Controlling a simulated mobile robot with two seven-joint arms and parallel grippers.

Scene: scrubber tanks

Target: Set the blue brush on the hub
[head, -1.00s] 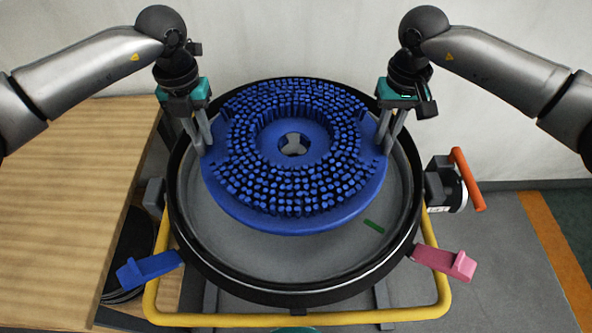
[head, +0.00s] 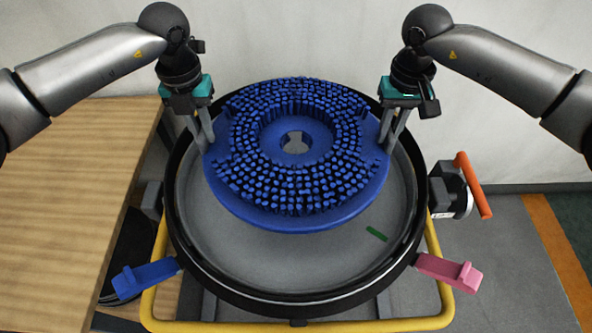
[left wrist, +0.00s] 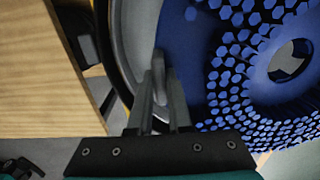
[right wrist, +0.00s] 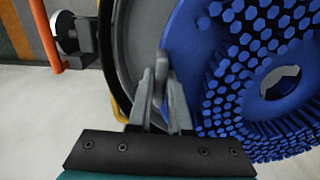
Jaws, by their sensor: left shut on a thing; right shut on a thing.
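The blue brush (head: 290,219) is a wide disc with bristles facing up and a round hole in its middle. My left gripper (head: 206,142) is shut on its left rim, and my right gripper (head: 385,140) is shut on its right rim. Both grips also show in the left wrist view (left wrist: 158,95) and the right wrist view (right wrist: 160,85). The brush is held over the round grey pan (head: 285,268) with a black rim, its far part over the back rim. A grey shape shows through the hole; I cannot tell if it is the hub.
A blue latch (head: 146,277) and a pink latch (head: 450,271) stick out at the pan's front. An orange-handled part (head: 473,187) stands at the right. A yellow tube frame (head: 437,285) surrounds the pan. A wooden table (head: 70,190) is close on the left. A wall stands behind.

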